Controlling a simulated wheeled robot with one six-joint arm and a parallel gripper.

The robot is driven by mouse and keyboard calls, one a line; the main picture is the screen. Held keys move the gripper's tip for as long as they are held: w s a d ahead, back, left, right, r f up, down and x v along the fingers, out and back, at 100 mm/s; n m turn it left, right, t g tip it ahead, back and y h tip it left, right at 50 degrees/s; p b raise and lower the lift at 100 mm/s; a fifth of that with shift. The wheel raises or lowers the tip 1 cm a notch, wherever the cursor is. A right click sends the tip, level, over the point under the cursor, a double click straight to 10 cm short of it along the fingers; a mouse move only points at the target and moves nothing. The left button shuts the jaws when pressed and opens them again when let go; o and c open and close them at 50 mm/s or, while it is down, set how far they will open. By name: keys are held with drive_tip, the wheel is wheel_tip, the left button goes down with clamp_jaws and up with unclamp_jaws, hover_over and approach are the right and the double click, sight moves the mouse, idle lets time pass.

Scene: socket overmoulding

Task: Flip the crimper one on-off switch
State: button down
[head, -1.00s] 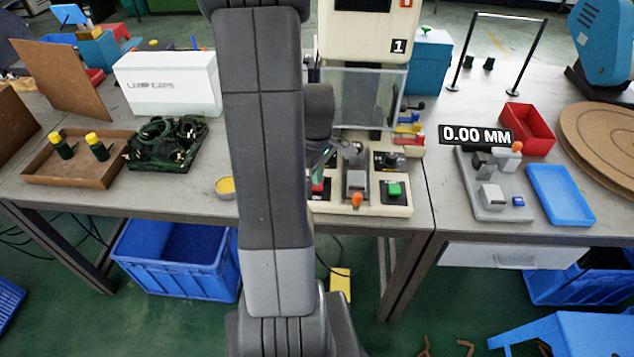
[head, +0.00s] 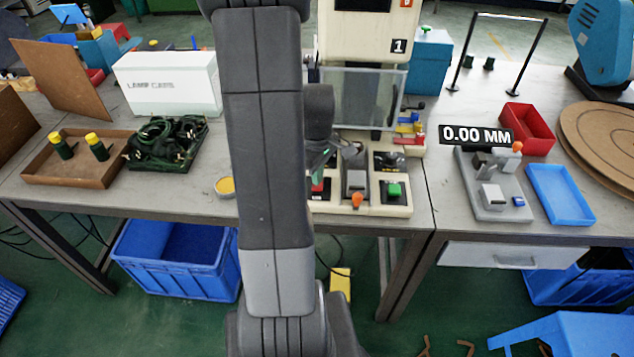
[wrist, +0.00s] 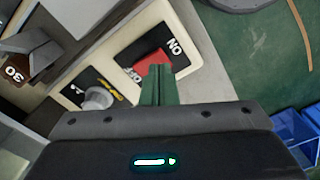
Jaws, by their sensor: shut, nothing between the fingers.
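Crimper one (head: 362,40) is the cream machine marked 1 on the left table. Its on-off switch is a red rocker (wrist: 154,76) on a black plate marked ON and OFF in the wrist view. It also shows as a small red patch beside my arm in the head view (head: 318,185). I cannot tell which way the rocker is tipped. My gripper (wrist: 160,92) is shut and empty, its green fingers right at the rocker and hiding part of it. I cannot tell whether they touch. In the head view, my arm hides much of the gripper.
Beside the switch are a dial plate (wrist: 92,92), a grey clamp with an orange tip (head: 356,181) and a green button (head: 394,189). A clear guard (head: 360,98) stands behind.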

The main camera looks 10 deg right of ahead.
drive_tip(key=shift+f+b, duration=0.8)
drive_tip(key=shift+f, duration=0.2)
idle(0.3)
drive_tip(key=shift+r, duration=0.2)
wheel_tip(320, 180, up, 7)
drive_tip(key=p, duration=0.5)
drive_tip(key=shift+f+p, duration=0.1)
drive_tip(key=shift+p, duration=0.2)
drive_tip(key=shift+f, duration=0.2)
